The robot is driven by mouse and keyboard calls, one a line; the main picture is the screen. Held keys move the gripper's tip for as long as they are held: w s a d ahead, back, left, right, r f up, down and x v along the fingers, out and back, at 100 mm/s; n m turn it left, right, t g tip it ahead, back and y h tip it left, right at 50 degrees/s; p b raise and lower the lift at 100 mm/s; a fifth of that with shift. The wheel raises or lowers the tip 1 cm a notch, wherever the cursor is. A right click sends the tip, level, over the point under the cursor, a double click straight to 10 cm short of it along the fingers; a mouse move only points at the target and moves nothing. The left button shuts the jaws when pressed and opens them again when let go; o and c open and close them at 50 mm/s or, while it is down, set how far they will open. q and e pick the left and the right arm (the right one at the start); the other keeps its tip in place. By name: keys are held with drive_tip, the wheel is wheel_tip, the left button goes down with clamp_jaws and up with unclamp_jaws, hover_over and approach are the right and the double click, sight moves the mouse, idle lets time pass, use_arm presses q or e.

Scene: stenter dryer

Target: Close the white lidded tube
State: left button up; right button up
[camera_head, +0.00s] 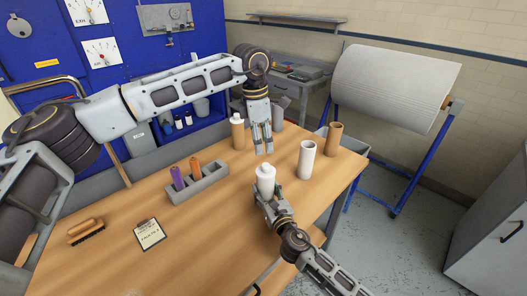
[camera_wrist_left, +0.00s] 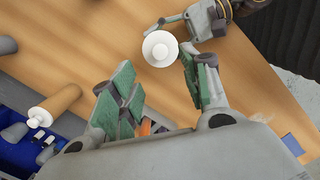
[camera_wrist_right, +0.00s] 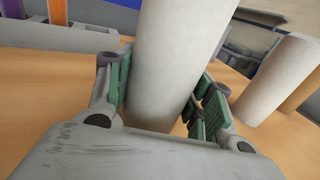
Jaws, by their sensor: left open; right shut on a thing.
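The white lidded tube (camera_head: 265,185) stands upright at the near right part of the table. My right gripper (camera_head: 272,203) is shut around its body, and the right wrist view shows the pads on both sides of the tube (camera_wrist_right: 176,60). A white round lid with a small knob tops the tube, seen from above in the left wrist view (camera_wrist_left: 160,48). I cannot tell how firmly the lid sits. My left gripper (camera_head: 263,148) is open and empty, pointing down just beyond and above the lid. Its fingers (camera_wrist_left: 155,65) do not touch the lid.
An open white tube (camera_head: 306,160) and a brown tube (camera_head: 333,139) stand to the right. A tan tube with a white top (camera_head: 237,133) stands behind. A grey rack (camera_head: 206,187) holds purple and orange tubes. A brush (camera_head: 86,231) and clipboard (camera_head: 149,235) lie at left.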

use_arm(q)
drive_tip(key=shift+a+r, duration=0.15)
drive_tip(key=shift+r, duration=1.15)
use_arm(e)
drive_tip(key=o, duration=1.5)
drive_tip(key=shift+v, duration=6)
drive_tip(key=shift+f, duration=0.1)
